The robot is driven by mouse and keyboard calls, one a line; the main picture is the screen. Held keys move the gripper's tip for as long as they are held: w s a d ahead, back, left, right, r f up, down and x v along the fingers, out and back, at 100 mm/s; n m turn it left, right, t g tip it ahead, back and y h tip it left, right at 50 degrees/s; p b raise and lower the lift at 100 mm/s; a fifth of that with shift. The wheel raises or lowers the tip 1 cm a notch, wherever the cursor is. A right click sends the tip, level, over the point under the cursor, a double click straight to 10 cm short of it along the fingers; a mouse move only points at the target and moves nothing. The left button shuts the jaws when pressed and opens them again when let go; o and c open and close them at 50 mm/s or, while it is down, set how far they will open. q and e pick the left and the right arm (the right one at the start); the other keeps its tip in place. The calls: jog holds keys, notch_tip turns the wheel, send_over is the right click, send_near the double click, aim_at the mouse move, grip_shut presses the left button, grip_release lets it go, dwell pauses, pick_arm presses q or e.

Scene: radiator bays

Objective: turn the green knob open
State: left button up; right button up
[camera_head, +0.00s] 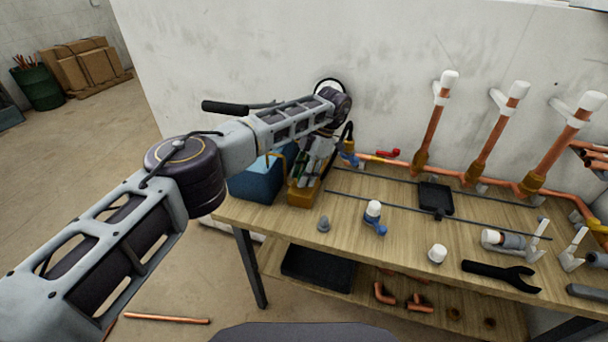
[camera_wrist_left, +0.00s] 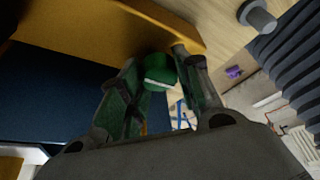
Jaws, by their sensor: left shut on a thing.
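The green knob (camera_wrist_left: 158,72) is a round green piece with a pale stripe across it. In the left wrist view it sits between the two fingers of my left gripper (camera_wrist_left: 160,90), which is closed on it. In the head view my left gripper (camera_head: 312,165) points down over the yellow-brown block (camera_head: 303,196) at the left end of the bench. The gripper and arm mostly hide the knob there, and I cannot read how far it is turned. My right gripper is in neither view.
A blue box (camera_head: 253,184) stands just left of the block. The wooden bench (camera_head: 400,225) holds a white-and-blue valve (camera_head: 374,216), a white cap (camera_head: 437,253), a black wrench (camera_head: 500,275) and a black tray (camera_head: 436,197). Copper pipes (camera_head: 430,140) rise along the wall behind.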

pick_arm(q)
jog(key=o, duration=1)
jog(key=shift+r, duration=0.1)
notch_tip(320, 180, up, 10)
jog(key=shift+f, duration=0.2)
dwell(0.4)
